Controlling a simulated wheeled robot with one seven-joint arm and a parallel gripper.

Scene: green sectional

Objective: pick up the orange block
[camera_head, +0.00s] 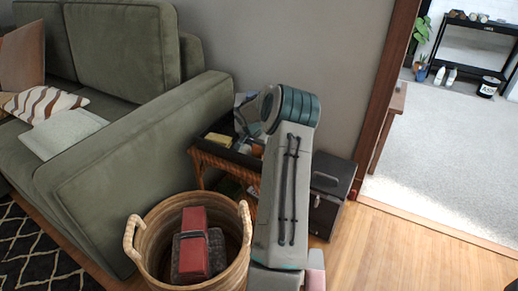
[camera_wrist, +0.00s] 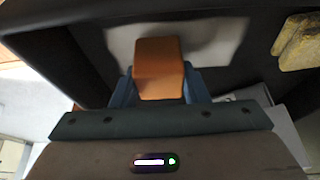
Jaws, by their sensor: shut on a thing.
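The orange block (camera_wrist: 158,60) is between the two blue fingers of my gripper (camera_wrist: 160,86) in the wrist view. The fingers are shut on its sides, and its far end sticks out past them. A dark surface with a pale grey patch lies behind the block. I cannot tell whether the block still touches that surface. In the head view my arm reaches over a wicker side table (camera_head: 203,160) with a dark top, and the arm hides most of the gripper and the block.
A yellow block (camera_head: 218,139) lies on the table; a yellowish lump shows in the wrist view (camera_wrist: 297,42). A woven basket (camera_head: 150,262) with red and grey things stands in front. A green sofa (camera_head: 130,130) is left, a dark box (camera_head: 328,195) right. Wood floor is free at right.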

